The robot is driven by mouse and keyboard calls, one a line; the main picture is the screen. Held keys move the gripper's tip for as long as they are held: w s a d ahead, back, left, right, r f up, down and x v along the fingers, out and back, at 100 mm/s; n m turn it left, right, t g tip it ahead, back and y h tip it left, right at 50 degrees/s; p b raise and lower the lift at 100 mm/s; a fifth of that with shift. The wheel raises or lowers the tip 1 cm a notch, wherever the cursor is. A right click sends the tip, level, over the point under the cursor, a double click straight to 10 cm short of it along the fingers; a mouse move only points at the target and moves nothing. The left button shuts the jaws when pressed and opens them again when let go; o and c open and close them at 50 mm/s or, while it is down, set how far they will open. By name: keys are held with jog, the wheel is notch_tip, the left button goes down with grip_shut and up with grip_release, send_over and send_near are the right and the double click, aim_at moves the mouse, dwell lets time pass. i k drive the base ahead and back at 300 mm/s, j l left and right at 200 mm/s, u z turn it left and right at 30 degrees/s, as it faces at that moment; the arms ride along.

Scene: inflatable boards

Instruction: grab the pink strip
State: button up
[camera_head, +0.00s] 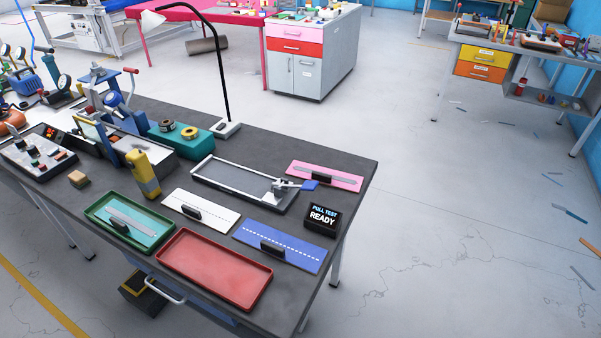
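A flat pink strip (348,184) lies near the right end of the dark workbench. A narrower grey band with a small dark piece lies along its top. Its left part is just behind a metal frame fixture (235,186), whose small clamp with a blue handle (310,185) sits close to the strip's front edge. I cannot tell whether they touch. My gripper is not in view.
In front of the strip stands a black display (322,217) reading "PULL TEST READY". A blue board (300,255), a white board (183,204), a red tray (213,270) and a green tray (100,210) lie nearer. A lamp (226,80) stands behind. Open floor lies right.

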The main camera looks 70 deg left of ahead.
aim_at(352, 183)
jog(key=i+j+u, duration=0.15)
jog(key=i+u, duration=0.25)
jog(key=i+j+u, duration=0.1)
jog(key=i+u, duration=0.65)
jog(key=i+l+u, duration=0.15)
jog(key=u, duration=0.25)
jog(key=i+u, duration=0.2)
jog(key=u, duration=0.2)
jog(key=i+u, duration=0.25)
jog(key=u, duration=0.15)
jog(key=i+l+u, duration=0.15)
jog(key=u, duration=0.25)
jog(key=i+l+u, duration=0.2)
jog(key=u, duration=0.2)
jog(key=i+l+u, duration=0.1)
jog(key=i+u, duration=0.15)
jog(key=u, duration=0.15)
jog(key=i+l+u, duration=0.2)
jog(key=u, duration=0.2)
jog(key=i+l+u, duration=0.2)
jog(key=u, duration=0.2)
